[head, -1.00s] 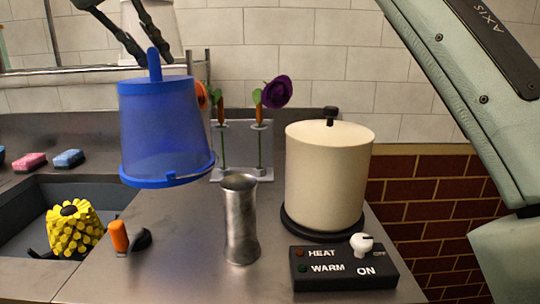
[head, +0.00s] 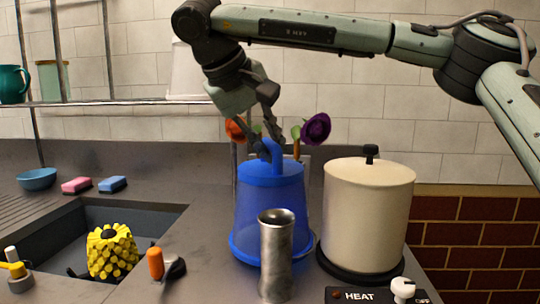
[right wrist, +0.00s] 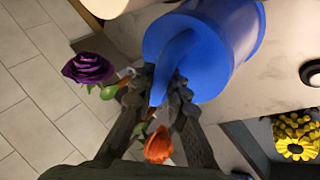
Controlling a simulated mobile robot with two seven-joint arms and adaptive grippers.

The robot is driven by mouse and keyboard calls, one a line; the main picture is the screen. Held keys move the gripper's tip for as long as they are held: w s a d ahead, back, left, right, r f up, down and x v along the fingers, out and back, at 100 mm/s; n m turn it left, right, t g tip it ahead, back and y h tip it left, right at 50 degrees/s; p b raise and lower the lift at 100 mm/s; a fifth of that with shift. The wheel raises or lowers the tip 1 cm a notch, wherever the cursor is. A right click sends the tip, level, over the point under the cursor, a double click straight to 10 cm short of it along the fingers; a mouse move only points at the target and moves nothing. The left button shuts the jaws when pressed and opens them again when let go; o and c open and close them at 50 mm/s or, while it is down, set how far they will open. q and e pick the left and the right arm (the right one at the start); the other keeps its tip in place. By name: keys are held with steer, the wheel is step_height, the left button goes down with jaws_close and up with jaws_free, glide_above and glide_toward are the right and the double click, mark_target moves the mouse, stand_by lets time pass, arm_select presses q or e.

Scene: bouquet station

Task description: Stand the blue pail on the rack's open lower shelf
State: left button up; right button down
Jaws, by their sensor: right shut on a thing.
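The blue pail (head: 270,190) is upright in the picture with its wide rim down and its narrow end up, behind the metal vase. My right gripper (head: 268,142) is shut on the handle at its top; the right wrist view also shows the gripper (right wrist: 165,88) on the blue handle of the pail (right wrist: 235,35). I cannot tell whether the rim touches the counter. The rack (head: 120,102) is at the back left, with metal posts and a shelf bearing a teal mug (head: 12,84), a green cup (head: 53,82) and a white container (head: 190,72). My left gripper is out of view.
The metal vase (head: 276,255) stands close in front of the pail. A cream pot (head: 368,215) on a heater is just right. Orange (head: 236,130) and purple (head: 316,128) flowers stand behind. The sink with a yellow flower bunch (head: 111,250) is at left, sponges (head: 112,184) behind it.

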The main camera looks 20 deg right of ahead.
steer(key=shift+f, duration=0.75)
steer(key=c, duration=1.5)
jaws_free()
steer(key=shift+f, duration=0.1)
